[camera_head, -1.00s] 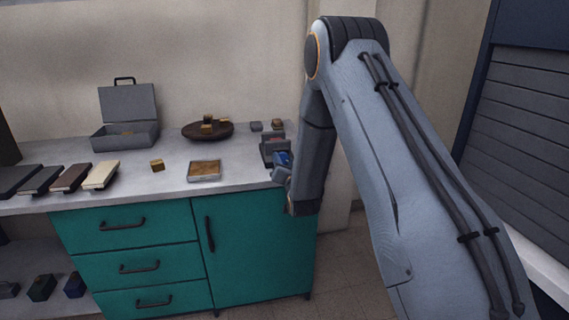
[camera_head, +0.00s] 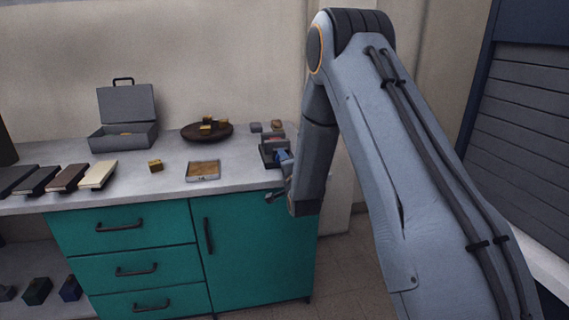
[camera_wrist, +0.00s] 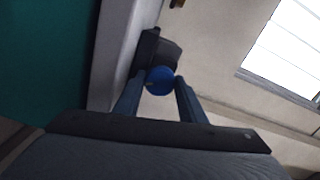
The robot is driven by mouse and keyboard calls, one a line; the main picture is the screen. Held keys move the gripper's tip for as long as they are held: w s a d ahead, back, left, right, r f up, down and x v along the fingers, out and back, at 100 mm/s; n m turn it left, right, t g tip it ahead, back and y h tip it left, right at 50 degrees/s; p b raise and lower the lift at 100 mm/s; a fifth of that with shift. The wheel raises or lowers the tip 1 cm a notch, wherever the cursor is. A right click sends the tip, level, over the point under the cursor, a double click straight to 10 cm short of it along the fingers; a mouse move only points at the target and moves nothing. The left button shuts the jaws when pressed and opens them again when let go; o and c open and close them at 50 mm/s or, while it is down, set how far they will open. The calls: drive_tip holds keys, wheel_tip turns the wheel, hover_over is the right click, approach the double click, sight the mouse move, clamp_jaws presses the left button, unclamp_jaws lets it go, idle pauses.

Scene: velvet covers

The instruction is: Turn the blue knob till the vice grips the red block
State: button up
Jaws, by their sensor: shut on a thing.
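The dark grey vice (camera_head: 269,158) stands at the right end of the grey worktop, near its front edge. The red block (camera_head: 275,139) shows small between its jaws; whether both jaws touch it I cannot tell. The blue knob (camera_head: 284,156) is on the vice's near right side, partly hidden by my arm. In the wrist view, the round blue knob (camera_wrist: 160,84) sits between the two fingers of my gripper (camera_wrist: 158,92), which is shut on it. The vice's dark body (camera_wrist: 160,50) shows just beyond the knob; the red block is hidden there.
An open grey case (camera_head: 124,136) and a round brown dish (camera_head: 190,133) stand behind. Two small blocks are behind the vice. Teal drawers (camera_head: 120,245) are below.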

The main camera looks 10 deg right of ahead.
drive_tip(key=shift+m, duration=0.7)
drive_tip(key=o, duration=1.1)
drive_tip(key=shift+c, duration=0.2)
drive_tip(key=shift+s, duration=0.1)
